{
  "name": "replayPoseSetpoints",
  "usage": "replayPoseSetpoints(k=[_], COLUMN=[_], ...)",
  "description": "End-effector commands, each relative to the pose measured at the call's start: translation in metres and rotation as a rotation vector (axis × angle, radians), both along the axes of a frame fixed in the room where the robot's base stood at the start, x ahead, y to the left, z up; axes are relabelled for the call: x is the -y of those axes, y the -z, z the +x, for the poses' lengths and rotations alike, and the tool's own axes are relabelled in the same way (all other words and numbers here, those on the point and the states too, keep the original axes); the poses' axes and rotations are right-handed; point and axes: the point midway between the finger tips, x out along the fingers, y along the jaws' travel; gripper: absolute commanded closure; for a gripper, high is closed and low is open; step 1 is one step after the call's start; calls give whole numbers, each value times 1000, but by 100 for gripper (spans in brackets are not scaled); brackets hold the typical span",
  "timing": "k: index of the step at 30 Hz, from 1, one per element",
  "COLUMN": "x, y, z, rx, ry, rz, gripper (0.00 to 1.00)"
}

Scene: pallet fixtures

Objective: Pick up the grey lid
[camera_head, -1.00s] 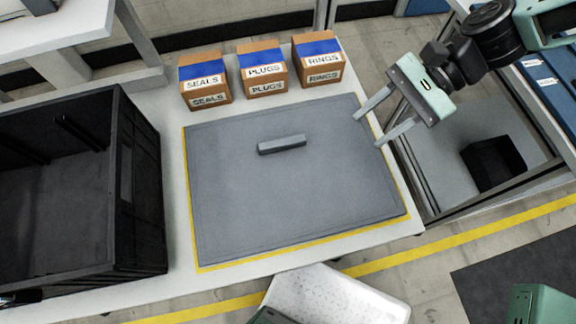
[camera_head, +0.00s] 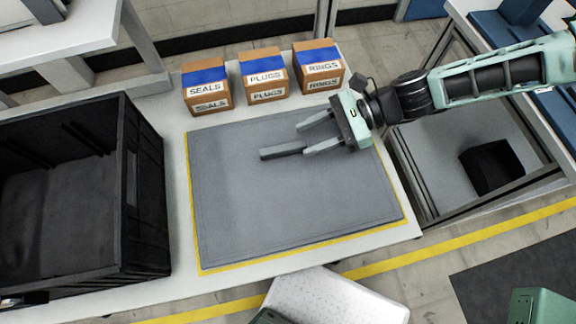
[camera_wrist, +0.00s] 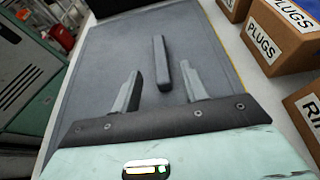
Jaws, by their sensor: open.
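The grey lid (camera_head: 290,205) lies flat on the white table, inside a yellow outline. Its bar-shaped handle (camera_head: 281,151) stands up near the middle of its far half. My gripper (camera_head: 302,138) is over the right part of the lid, with its fingers pointing left toward the handle. The fingers are open and empty. In the wrist view the handle (camera_wrist: 161,64) lies ahead of the fingertips and in line with the gap between them (camera_wrist: 163,84). I cannot tell the exact height of the fingers over the lid.
Three cardboard boxes stand behind the lid, labelled SEALS (camera_head: 207,88), PLUGS (camera_head: 263,76) and RINGS (camera_head: 318,67). The RINGS box is close to my gripper. A deep black crate (camera_head: 143,200) stands left of the lid. The table's right edge runs beside the lid.

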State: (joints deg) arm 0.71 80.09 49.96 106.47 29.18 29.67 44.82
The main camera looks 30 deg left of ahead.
Motion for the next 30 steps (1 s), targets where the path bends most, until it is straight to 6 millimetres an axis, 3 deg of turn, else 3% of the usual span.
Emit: replayPoseSetpoints(k=[8, 16, 26, 30], x=[-16, -44, -49, -49], y=[5, 17, 22, 22], z=[-14, -36, -40, -40], rx=[-1, -2, 2, 2], ry=[-2, -1, 1, 1], rz=[0, 0, 0, 0], gripper=[56, 56, 56, 95])
